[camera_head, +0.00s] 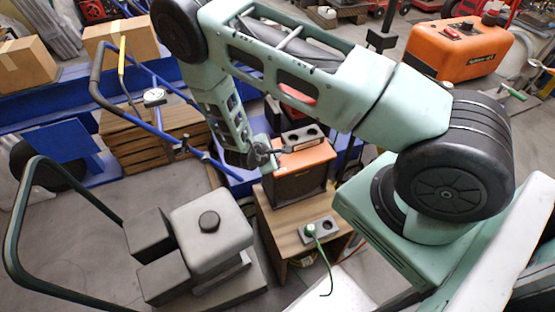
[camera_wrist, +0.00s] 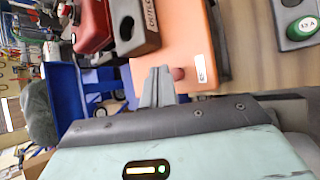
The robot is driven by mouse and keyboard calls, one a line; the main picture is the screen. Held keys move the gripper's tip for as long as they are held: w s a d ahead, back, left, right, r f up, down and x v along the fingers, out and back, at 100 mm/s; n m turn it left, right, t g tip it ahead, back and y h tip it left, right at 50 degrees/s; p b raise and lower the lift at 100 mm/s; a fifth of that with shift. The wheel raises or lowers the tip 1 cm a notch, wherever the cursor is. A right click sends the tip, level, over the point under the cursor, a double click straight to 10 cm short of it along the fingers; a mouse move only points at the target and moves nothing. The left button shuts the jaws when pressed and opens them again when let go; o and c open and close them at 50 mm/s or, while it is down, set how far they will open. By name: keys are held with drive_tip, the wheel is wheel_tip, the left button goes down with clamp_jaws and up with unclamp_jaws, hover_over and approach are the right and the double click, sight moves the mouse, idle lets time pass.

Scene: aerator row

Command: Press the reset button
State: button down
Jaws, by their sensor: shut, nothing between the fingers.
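An orange-faced box (camera_head: 305,157) stands on a small wooden cabinet. In the wrist view its orange face (camera_wrist: 185,42) carries a small reddish-brown round button (camera_wrist: 179,73), which I take to be the reset button, with a white label (camera_wrist: 200,68) beside it. My gripper (camera_wrist: 157,76) is shut and empty, its grey fingertips over the orange face just left of the button. I cannot tell whether they touch it. In the head view my gripper (camera_head: 267,156) is small and dark at the box's upper left edge.
A grey outlet block (camera_head: 302,136) sits behind the box's top. Another outlet block (camera_head: 320,230) with a green plug lies on the wooden cabinet top (camera_head: 285,222). A grey machine (camera_head: 212,232) with a black cap stands to the left. A blue-handled cart (camera_head: 150,115) stands behind.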

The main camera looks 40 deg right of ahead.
wheel_tip(320, 180, up, 5)
drive_tip(key=p, duration=0.4)
idle(0.3)
idle(0.4)
